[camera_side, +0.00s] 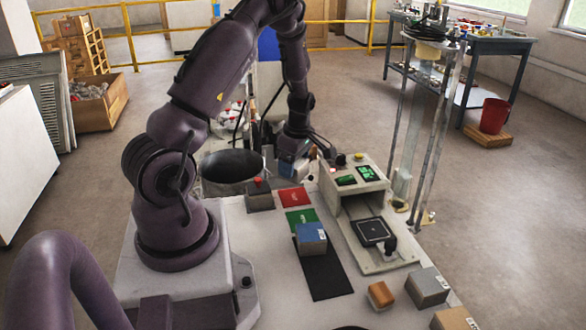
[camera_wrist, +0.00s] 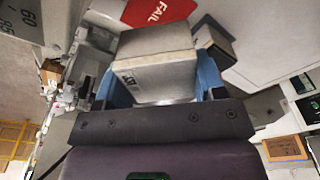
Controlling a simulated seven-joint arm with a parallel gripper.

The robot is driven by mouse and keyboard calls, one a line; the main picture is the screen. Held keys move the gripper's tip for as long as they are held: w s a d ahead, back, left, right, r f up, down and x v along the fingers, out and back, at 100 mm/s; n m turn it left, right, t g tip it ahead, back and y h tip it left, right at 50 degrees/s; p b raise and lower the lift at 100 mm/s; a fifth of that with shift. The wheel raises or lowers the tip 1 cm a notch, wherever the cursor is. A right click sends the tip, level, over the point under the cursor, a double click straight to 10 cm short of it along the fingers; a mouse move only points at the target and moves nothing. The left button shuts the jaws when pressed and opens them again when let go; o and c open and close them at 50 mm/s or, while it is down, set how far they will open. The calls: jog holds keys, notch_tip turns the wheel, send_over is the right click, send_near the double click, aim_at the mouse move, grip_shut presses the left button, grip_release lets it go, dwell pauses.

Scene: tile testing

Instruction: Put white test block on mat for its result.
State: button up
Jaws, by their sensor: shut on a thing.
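The held block is apart from both mats.
A blue-topped block (camera_side: 312,236) sits at the far end of a black mat (camera_side: 325,275). A testing machine (camera_side: 352,195) with a green display stands to the right. A button box (camera_side: 260,197), a grey block (camera_side: 427,287) and an orange-brown block (camera_side: 381,295) stand nearby.

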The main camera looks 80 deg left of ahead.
aim_at(294, 196)
jog(key=shift+w+f, duration=0.1)
jog(key=shift+f, duration=3)
jog(key=shift+f, duration=0.3)
jog(key=o, duration=1.5)
jog(key=shift+c, duration=0.2)
jog(key=shift+r, duration=0.1)
jog(key=shift+r, duration=2.9)
